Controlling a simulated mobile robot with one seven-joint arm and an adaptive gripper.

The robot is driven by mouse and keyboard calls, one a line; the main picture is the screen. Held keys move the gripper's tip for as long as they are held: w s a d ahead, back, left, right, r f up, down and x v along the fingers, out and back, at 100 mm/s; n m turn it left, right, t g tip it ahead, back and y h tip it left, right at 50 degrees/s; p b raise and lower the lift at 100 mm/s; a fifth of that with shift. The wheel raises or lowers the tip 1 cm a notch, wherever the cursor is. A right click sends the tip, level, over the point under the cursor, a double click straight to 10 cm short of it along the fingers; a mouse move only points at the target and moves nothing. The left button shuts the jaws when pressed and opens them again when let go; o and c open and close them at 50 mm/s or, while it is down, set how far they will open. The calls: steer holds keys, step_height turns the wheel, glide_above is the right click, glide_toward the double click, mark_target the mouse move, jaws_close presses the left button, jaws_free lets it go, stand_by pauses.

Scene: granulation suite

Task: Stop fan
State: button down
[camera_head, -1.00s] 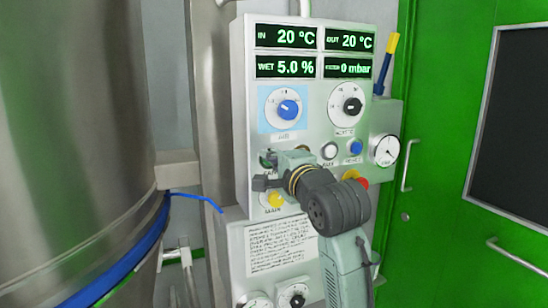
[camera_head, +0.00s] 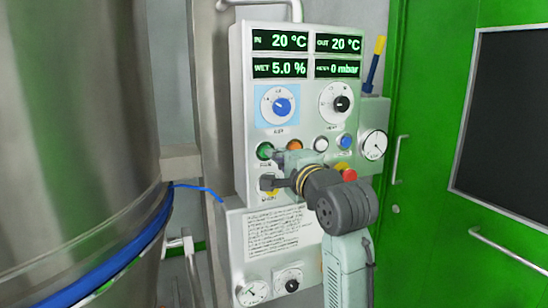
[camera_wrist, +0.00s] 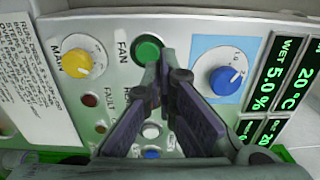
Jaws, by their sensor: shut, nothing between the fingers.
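The control panel (camera_head: 240,110) stands upright in front of me. Its round green button (camera_head: 265,150) is labelled FAN in the wrist view (camera_wrist: 148,49). An orange button (camera_head: 294,146) sits right of it in the head view; in the wrist view my fingers seem to hide it. My gripper (camera_head: 264,183) is shut and empty, in front of the panel's lower left part, below the green button in the head view and partly over the yellow MAIN knob (camera_wrist: 76,63). In the wrist view its fingertips (camera_wrist: 164,62) overlap the green button's edge. I cannot tell whether they touch the panel.
A blue knob (camera_head: 281,107) and a black knob (camera_head: 342,104) sit above the buttons. White (camera_head: 320,144) and blue (camera_head: 345,141) buttons lie to the right, above a red emergency-type knob (camera_head: 346,172). A large steel vessel (camera_head: 80,120) stands at left, a green door (camera_head: 430,190) at right.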

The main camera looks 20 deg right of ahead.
steer(key=s+b, duration=0.2)
steer(key=s, duration=0.5)
steer(key=shift+s+d+f, duration=0.2)
steer(key=shift+s+d, duration=0.05)
stand_by(0.3)
